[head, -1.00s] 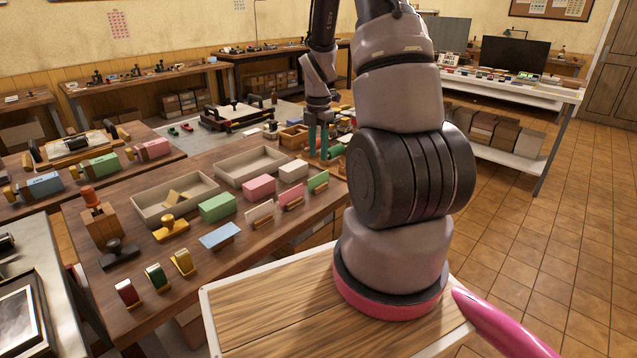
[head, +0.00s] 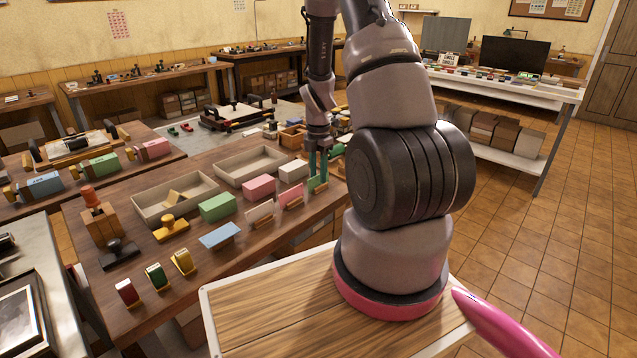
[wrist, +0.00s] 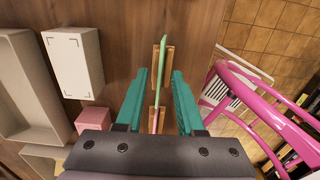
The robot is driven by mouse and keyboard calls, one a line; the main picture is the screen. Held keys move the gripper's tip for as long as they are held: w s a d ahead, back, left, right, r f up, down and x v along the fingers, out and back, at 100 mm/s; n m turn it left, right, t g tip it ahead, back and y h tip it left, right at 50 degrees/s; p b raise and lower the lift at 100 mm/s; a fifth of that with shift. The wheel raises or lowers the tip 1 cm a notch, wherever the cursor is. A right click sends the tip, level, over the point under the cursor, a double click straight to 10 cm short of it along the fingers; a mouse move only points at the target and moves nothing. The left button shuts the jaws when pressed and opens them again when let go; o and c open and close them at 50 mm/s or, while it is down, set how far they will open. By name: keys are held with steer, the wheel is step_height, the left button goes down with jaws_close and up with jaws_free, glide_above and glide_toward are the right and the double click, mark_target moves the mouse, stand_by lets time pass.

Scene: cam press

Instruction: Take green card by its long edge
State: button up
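The green card (head: 317,184) stands on edge in a small wooden holder at the right edge of the table. In the wrist view the green card (wrist: 161,72) runs lengthwise between my two teal fingers, with a gap on each side. My gripper (head: 318,168) is open and points down just over the card in the head view; its fingers partly cover the card there. The wrist view shows my gripper (wrist: 160,76) empty, its fingers apart on either side of the card's line. I cannot tell how deep the fingertips reach beside the card.
A pink card (head: 292,193) and a white card (head: 260,212) stand in holders in line with the green one. White (head: 294,171), pink (head: 259,187) and green boxes (head: 217,207) sit to the left. A grey tray (head: 222,168) lies behind.

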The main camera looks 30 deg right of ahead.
jaws_close()
steer(key=shift+w+r, duration=0.1)
steer(key=shift+r, duration=3.45)
steer(key=shift+s, duration=0.2)
